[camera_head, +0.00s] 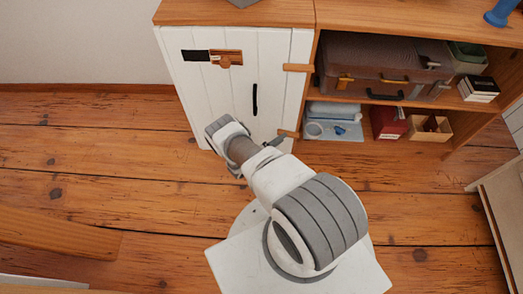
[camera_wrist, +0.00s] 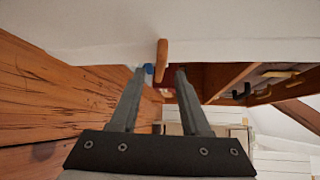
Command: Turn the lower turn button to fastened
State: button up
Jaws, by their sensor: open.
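The lower turn button (camera_head: 288,134), a small wooden bar, sits low at the right edge of the white cabinet door (camera_head: 235,100). In the head view it lies roughly level, reaching across the door edge. In the wrist view the turn button (camera_wrist: 161,62) stands between my fingertips, partly over the white door and partly past its edge. My gripper (camera_wrist: 160,70) is open around it, with a gap visible on both sides. In the head view my gripper (camera_head: 280,141) is just below the button and partly hidden by my wrist.
The upper turn button (camera_head: 298,68) crosses the same door edge higher up. A black handle (camera_head: 255,99) and a wooden latch (camera_head: 228,58) are on the door. Open shelves at the right hold a brown suitcase (camera_head: 370,65), a red box (camera_head: 389,122) and a wooden box (camera_head: 430,128).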

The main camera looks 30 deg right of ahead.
jog(key=p+v, duration=0.1)
jog(key=v, duration=1.3)
jog(key=shift+p, duration=0.35)
jog(key=shift+f, duration=0.1)
